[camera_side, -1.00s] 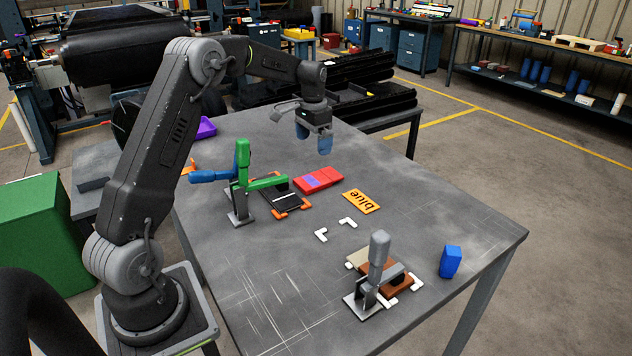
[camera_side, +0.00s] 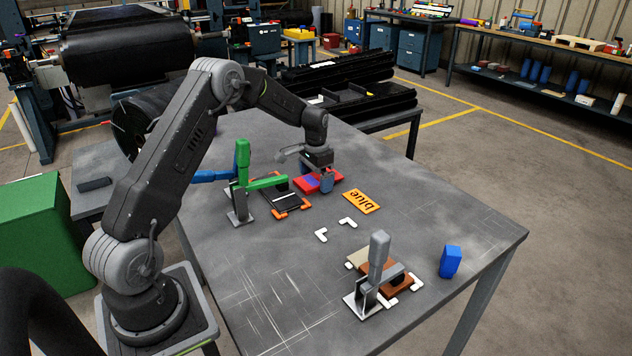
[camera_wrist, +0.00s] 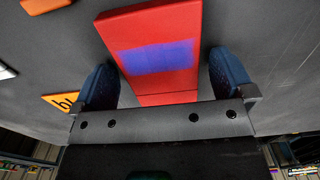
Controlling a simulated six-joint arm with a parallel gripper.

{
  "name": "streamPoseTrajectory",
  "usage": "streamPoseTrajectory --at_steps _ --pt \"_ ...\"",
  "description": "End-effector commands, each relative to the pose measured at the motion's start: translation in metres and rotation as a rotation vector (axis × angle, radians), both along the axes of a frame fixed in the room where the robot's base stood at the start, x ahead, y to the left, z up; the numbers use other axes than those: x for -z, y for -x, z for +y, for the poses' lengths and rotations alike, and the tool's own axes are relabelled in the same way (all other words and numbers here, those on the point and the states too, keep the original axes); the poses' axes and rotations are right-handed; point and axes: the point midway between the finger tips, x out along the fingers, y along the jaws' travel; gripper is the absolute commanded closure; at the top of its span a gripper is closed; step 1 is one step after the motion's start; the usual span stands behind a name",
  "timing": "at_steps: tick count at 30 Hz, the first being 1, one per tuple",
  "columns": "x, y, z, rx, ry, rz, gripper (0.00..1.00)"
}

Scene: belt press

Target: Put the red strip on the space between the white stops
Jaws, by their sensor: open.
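The red strip (camera_side: 309,180) lies flat on the table, with a blue-purple patch on its top; it also shows in the wrist view (camera_wrist: 153,27). My gripper (camera_side: 319,182) is open and low over the strip. In the wrist view my blue fingers (camera_wrist: 162,83) stand on either side of the strip, with a gap on both sides. The white stops are two small L-shaped pieces, one nearer (camera_side: 321,235) and one farther (camera_side: 348,222), in front of the orange plate. The space between them is bare table.
An orange plate marked "blue" (camera_side: 361,201) lies right of the strip. A green-handled clamp (camera_side: 243,180) with a black plate (camera_side: 286,194) and orange corners stands left. A grey-handled clamp (camera_side: 378,265) over brown pieces stands in front, with a blue block (camera_side: 450,261) to its right.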

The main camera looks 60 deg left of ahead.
Motion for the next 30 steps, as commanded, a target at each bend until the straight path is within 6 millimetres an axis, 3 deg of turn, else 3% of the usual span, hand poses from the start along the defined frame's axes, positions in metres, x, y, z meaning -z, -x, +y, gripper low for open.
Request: streamPoseTrajectory --at_steps 4,21,30 --pt "0.000 0.000 0.000 0.000 0.000 0.000 0.00" --pt "-0.001 0.000 0.000 0.000 0.000 0.000 0.55" --pt "-0.010 0.000 0.000 0.000 -0.001 -0.002 0.55"
